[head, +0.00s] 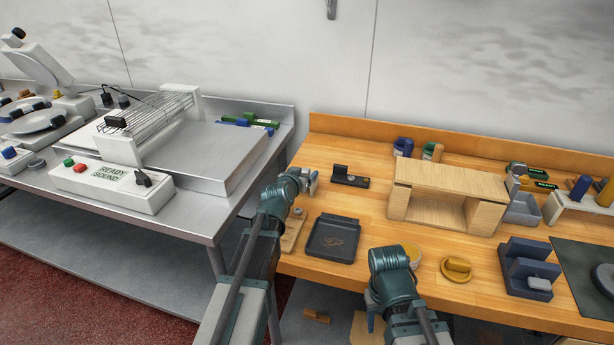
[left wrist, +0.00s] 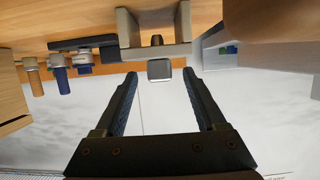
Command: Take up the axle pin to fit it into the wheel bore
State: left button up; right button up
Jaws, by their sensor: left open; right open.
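My left gripper (left wrist: 160,74) is open in the left wrist view, which shows the table upside down. Between and just beyond its fingertips is the square grey end of what looks like the axle pin (left wrist: 159,70). Its darker part sits in a pale U-shaped holder (left wrist: 127,27). The fingers do not visibly touch it. In the head view the left gripper (head: 306,179) is at the wooden table's left side, and its wrist partly hides this spot. My right gripper (head: 371,317) is low at the front edge, mostly hidden by its own arm. I cannot identify the wheel bore with certainty.
A black bracket (head: 350,178) lies just right of the left gripper. A dark tray (head: 332,239) is in front. A wooden bridge (head: 450,178) stands mid-table, with a yellow round piece (head: 456,269) and a blue block (head: 520,268) nearer. A steel bench (head: 240,150) is left.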

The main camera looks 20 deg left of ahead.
pick_arm(q)
grip_shut()
jog(key=shift+r, duration=0.1)
dwell(0.3)
jog(key=shift+r+p, duration=0.5)
jog(key=shift+p, duration=0.1)
notch_tip(320, 180, up, 3)
jog(key=p, duration=0.3)
jog(key=s+d, duration=0.9)
jog(key=d, duration=0.3)
jog(key=shift+s+d+r+p, duration=0.35)
jog(key=shift+d+r+p, duration=0.05)
